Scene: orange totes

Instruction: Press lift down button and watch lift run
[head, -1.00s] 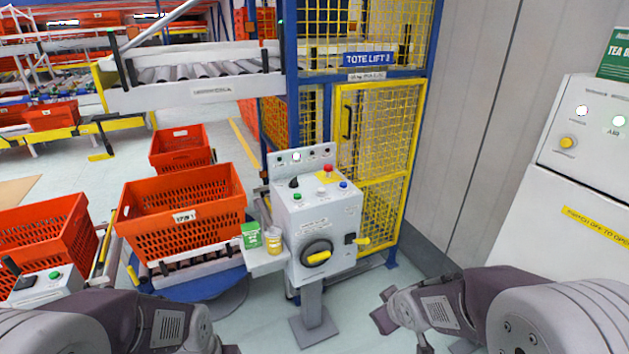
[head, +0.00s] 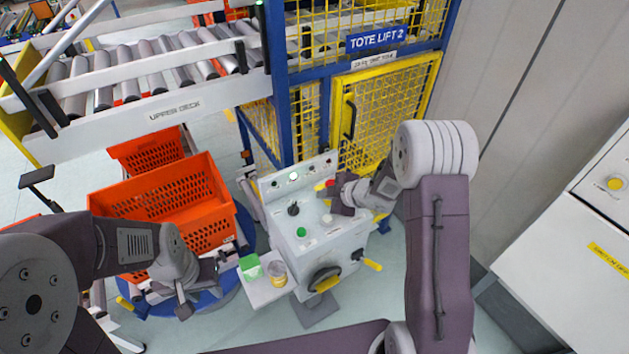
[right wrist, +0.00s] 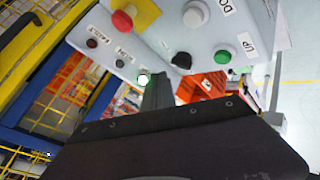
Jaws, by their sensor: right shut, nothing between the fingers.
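The grey control box (head: 335,245) stands on a post in front of the tote lift (head: 376,37). The white button (head: 327,219) on its sloped top also shows in the right wrist view (right wrist: 195,13), beside a label starting "DO". The green button (right wrist: 222,56) has an "UP" label. The red button (right wrist: 123,20) is on a yellow plate. My right gripper (head: 333,197) is shut and empty over the panel, close to the red and white buttons; I see no contact. The blue button is hidden. My left gripper (head: 190,292) is low beside the box; its jaw opening is unclear.
An orange tote (head: 165,200) stands left of the box, with another behind it. A side shelf holds a green carton (head: 251,267) and a yellow-labelled tub (head: 277,272). The upper roller deck (head: 165,105) is empty. A white cabinet (head: 580,240) stands at right.

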